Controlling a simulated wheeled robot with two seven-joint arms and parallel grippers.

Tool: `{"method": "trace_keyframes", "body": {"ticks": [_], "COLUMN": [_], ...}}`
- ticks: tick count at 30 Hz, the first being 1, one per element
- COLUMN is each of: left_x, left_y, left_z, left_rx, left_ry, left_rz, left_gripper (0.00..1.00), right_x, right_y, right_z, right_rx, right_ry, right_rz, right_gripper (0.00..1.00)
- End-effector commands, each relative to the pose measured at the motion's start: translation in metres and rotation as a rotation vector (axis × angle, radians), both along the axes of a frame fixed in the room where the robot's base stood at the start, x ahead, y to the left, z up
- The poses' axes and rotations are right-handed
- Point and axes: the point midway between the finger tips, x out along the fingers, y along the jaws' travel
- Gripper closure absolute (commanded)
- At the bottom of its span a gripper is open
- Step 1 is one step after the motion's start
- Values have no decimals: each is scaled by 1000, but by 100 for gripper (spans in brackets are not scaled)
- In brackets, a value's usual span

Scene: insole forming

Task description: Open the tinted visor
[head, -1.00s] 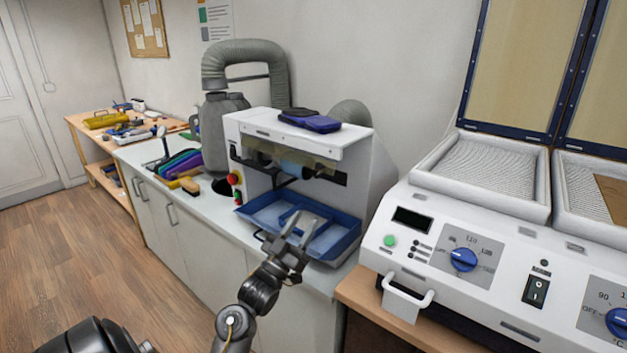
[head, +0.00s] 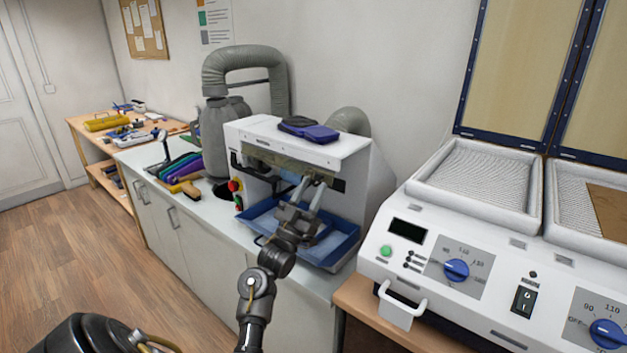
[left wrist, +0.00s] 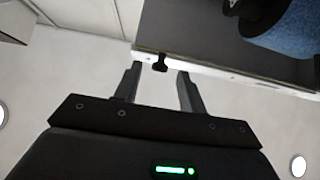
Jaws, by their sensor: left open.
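The tinted visor (head: 275,158) is a yellowish see-through panel across the front opening of the white grinding machine (head: 345,158), under its top cover. It appears lowered. In the left wrist view, a grey panel edge that looks like the visor's (left wrist: 215,68) runs above my fingers, with a small black tab (left wrist: 160,63) on it. My left gripper (head: 314,183) is open in front of the opening, above the blue tray. In the left wrist view its fingers (left wrist: 157,80) stand on either side of the tab, with no clear contact. My right gripper is not in view.
The blue tray (head: 338,248) sticks out below the opening. A blue roller (left wrist: 290,28) sits behind the panel. Red and green buttons (head: 236,187) are on the machine's left front. A white heating unit (head: 450,235) stands close on the right.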

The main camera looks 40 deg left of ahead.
Motion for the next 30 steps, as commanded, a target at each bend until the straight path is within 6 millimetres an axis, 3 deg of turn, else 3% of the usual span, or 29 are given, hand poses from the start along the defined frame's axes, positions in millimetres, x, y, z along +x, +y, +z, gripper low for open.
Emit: {"method": "trace_keyframes", "body": {"ticks": [3, 14, 23, 30], "left_x": [7, 9, 9, 9], "left_y": [0, 0, 0, 0], "left_z": [8, 9, 9, 12], "left_rx": [-1, 1, 1, 0], "left_ry": [0, 1, 1, 18], "left_rz": [-1, -1, -1, -1], "left_gripper": [59, 60, 100, 100], "right_x": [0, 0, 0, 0], "right_y": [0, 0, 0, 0], "right_z": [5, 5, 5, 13], "right_rx": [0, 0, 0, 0], "right_ry": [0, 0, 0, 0], "right_rz": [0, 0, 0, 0], "right_gripper": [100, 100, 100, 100]}}
